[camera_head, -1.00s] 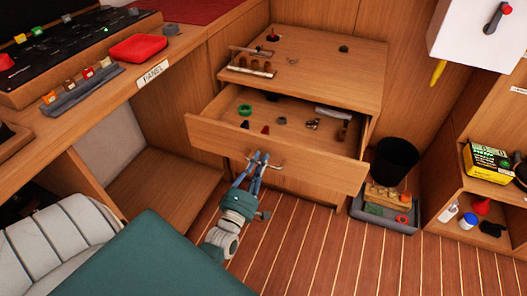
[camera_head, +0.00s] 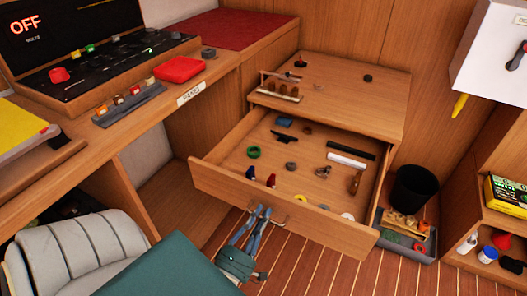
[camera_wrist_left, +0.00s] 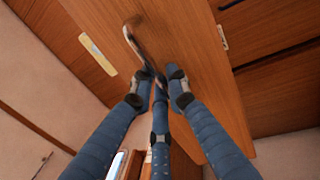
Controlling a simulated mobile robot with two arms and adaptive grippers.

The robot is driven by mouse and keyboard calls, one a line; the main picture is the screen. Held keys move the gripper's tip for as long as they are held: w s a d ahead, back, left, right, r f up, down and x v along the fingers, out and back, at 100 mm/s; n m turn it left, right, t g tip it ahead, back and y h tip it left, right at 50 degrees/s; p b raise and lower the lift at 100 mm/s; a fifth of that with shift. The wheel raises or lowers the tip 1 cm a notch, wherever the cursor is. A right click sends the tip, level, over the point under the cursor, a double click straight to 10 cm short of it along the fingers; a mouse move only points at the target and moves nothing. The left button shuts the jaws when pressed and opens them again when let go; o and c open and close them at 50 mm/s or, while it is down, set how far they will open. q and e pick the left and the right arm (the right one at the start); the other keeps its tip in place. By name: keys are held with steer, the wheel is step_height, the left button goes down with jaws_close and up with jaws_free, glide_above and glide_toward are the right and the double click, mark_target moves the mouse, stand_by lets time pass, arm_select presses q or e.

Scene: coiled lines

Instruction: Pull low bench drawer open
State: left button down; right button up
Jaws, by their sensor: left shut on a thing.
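The low bench drawer (camera_head: 325,228) is pulled well out of the wooden bench cabinet (camera_head: 350,95), and its inside shows. My left gripper (camera_head: 263,211) is at the drawer's front, shut on the metal handle (camera_head: 284,219). In the left wrist view the curved handle (camera_wrist_left: 132,38) runs into the space between the blue fingers of my left gripper (camera_wrist_left: 158,82), against the wooden front. The fingers hide part of the handle. My right gripper is not in view.
A black bin (camera_head: 413,188) and a grey tray (camera_head: 404,247) stand right of the drawer. A padded grey seat (camera_head: 75,255) is at lower left.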

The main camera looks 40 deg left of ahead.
arm_select(q)
steer(key=shift+f, duration=0.2)
steer(key=c, duration=1.8)
jaws_free()
steer(key=shift+r, duration=0.1)
steer(key=shift+s, duration=0.1)
steer(key=v, duration=1.2)
